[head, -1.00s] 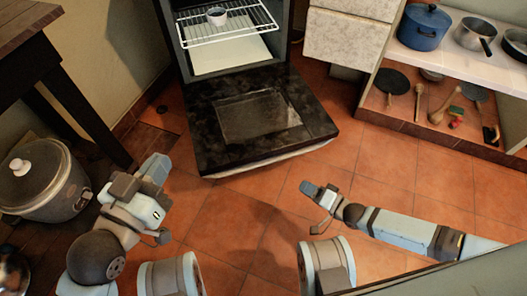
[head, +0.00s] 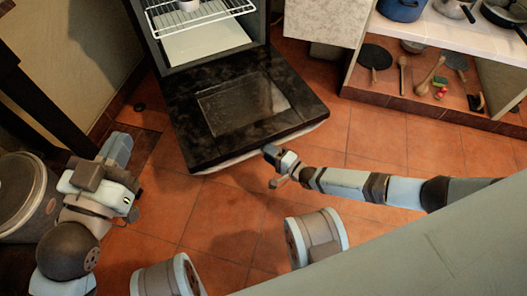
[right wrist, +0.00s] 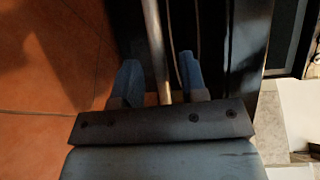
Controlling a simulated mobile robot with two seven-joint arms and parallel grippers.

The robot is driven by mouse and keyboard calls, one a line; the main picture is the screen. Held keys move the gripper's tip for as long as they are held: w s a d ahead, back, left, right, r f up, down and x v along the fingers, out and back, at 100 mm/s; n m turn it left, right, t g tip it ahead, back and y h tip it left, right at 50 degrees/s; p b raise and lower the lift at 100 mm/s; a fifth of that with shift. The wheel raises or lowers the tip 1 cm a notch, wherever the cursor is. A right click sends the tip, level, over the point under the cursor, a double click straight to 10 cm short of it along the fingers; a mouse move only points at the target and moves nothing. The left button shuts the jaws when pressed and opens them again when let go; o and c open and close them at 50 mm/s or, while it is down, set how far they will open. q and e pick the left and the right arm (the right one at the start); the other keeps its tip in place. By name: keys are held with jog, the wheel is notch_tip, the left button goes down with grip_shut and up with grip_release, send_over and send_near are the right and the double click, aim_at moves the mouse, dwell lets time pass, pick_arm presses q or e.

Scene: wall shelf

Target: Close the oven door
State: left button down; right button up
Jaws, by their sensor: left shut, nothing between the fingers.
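The oven door (head: 290,98) is dark and lies folded down and open below the oven cavity (head: 205,45). Its dark window (head: 240,103) faces up. My right gripper (head: 268,152) is at the door's front edge, near its right part. In the right wrist view its two blue fingers (right wrist: 158,78) are apart, and a pale metal bar (right wrist: 153,30), seemingly the door handle, runs between them in the picture. Whether the fingers touch the bar I cannot tell. My left gripper (head: 118,148) is shut and empty, left of the door and apart from it.
A wire rack (head: 200,17) with a small cup (head: 188,4) is inside the oven. A rice cooker (head: 20,195) stands at the left by a dark table leg (head: 45,120). A low shelf (head: 430,105) with pans and utensils is at the right.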

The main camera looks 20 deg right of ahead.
pick_arm(q)
jog(key=shift+w+a+r+m+h+b, duration=0.2)
jog(key=shift+r+m+h+b, duration=0.1)
jog(key=shift+r+m, duration=0.15)
pick_arm(e)
jog(key=x, duration=0.3)
pick_arm(q)
jog(key=shift+f, duration=0.1)
pick_arm(e)
jog(key=shift+c, duration=0.4)
grip_shut()
pick_arm(q)
jog(key=shift+d, duration=0.1)
pick_arm(e)
jog(key=shift+r, duration=0.15)
